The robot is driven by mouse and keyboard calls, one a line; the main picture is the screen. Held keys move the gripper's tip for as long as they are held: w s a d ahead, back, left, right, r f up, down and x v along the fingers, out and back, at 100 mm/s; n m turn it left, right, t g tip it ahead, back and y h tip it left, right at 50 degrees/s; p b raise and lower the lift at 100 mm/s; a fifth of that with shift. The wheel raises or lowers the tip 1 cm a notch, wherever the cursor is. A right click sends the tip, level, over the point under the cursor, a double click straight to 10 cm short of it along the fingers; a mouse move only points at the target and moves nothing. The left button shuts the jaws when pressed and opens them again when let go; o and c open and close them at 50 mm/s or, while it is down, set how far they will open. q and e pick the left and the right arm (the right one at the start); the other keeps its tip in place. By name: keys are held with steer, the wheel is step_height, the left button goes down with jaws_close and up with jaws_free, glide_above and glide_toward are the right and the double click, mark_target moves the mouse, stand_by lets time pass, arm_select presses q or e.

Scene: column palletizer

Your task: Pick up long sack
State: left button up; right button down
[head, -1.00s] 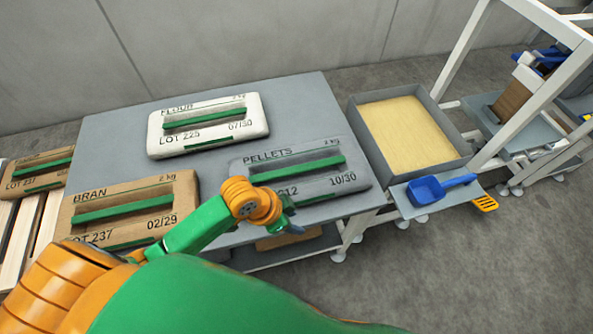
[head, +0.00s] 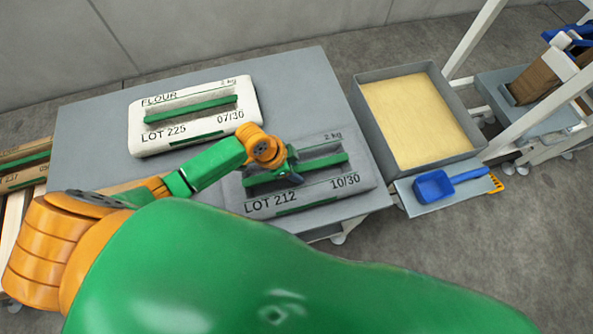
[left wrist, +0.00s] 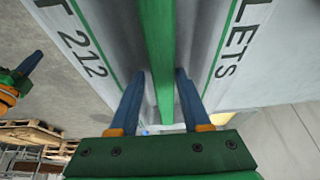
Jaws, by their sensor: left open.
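The grey PELLETS sack (head: 315,185) lies flat at the front right of the grey table (head: 85,130), with a green handle bar (head: 325,162) along its top. My left gripper (head: 283,170) is over the left part of this bar. In the left wrist view the gripper (left wrist: 158,95) is open, with its blue fingers on either side of the green bar (left wrist: 158,45). I cannot tell if they touch it. A white FLOUR sack (head: 190,122) lies behind. Part of my right arm, apparently its gripper (left wrist: 22,75), shows at the left edge of the left wrist view.
A grey bin of yellowish grain (head: 415,120) stands right of the table. A blue scoop (head: 440,186) lies on a small shelf (head: 415,203) in front of it. My arm mostly hides the brown BRAN sack. Another brown sack (head: 25,170) is at the far left.

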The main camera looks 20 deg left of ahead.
arm_select(q)
steer(key=shift+w+d+f, duration=0.15)
steer(key=shift+f, duration=0.4)
steer(key=shift+w+f, duration=0.1)
steer(key=shift+w, duration=0.1)
jaws_close()
stand_by(0.7)
steer(key=shift+w+r, duration=0.15)
steer(key=shift+r, duration=0.05)
